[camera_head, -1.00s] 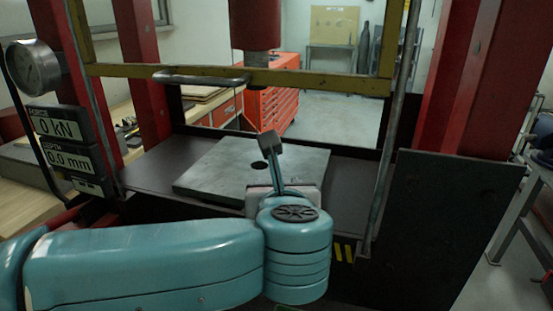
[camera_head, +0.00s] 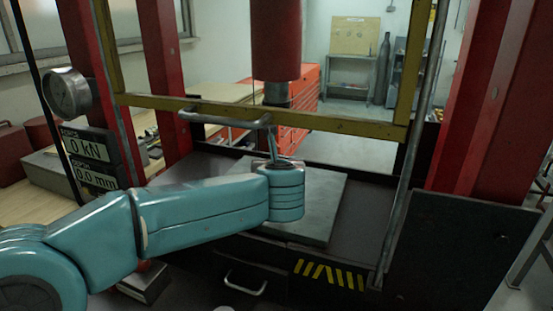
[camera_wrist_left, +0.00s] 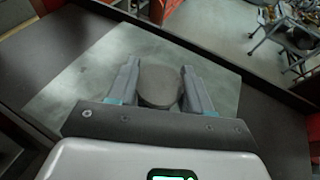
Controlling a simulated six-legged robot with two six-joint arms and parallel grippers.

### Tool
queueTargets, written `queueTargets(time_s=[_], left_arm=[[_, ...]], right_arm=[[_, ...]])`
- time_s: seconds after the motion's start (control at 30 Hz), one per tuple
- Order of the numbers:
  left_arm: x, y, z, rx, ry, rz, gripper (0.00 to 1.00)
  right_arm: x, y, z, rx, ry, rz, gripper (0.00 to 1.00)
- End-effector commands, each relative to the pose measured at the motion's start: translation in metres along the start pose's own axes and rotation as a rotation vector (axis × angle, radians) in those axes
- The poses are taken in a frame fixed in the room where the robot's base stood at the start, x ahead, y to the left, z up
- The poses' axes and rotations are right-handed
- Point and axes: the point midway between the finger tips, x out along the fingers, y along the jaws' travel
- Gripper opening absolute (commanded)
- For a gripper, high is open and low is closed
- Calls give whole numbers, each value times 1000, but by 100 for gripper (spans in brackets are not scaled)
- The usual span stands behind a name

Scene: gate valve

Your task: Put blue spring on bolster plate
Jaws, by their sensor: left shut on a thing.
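The bolster plate (camera_head: 325,205) is a flat grey slab on the dark bed of the press, under the red ram; it also shows in the left wrist view (camera_wrist_left: 70,90). My left gripper (camera_head: 270,140) is over the plate, close to the right end of the yellow guard's handle. In the left wrist view my left gripper (camera_wrist_left: 161,75) is shut on a grey rounded thing (camera_wrist_left: 160,88), with one finger on each side. I cannot tell what this thing is. I see no blue spring in any view. My right gripper is not in view.
The yellow guard bar (camera_head: 330,122) and its grey handle (camera_head: 215,119) cross in front of the press opening. The red ram (camera_head: 276,40) hangs above the plate. Red columns stand at both sides. A dark panel (camera_head: 455,250) is at the right, a gauge (camera_head: 68,92) at the left.

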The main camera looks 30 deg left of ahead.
Motion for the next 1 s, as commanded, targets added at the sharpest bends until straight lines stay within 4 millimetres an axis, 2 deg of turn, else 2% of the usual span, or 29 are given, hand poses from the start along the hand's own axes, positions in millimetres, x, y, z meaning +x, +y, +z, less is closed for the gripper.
queueTargets(time_s=[0.17, 0.3, 0.33, 0.4, 0.77, 0.8, 0.87, 1.0], left_arm=[[16, 0, 8, 0, -1, 2, 0], [40, 0, 18, 1, 0, 4, 0], [43, 0, 10, 3, 2, 1, 0], [44, -1, 1, 2, 0, -1, 0], [45, -1, -4, 0, -3, -1, 0], [45, -1, -4, 0, -1, -1, 56], [45, -1, -3, 0, -1, -1, 75], [45, -1, -3, 0, -1, -1, 75]], right_arm=[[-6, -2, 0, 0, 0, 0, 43], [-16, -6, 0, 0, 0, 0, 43], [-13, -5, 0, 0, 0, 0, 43], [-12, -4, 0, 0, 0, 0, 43], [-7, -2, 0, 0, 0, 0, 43], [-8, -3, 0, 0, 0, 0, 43], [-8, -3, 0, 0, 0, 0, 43], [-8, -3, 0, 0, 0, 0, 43]])
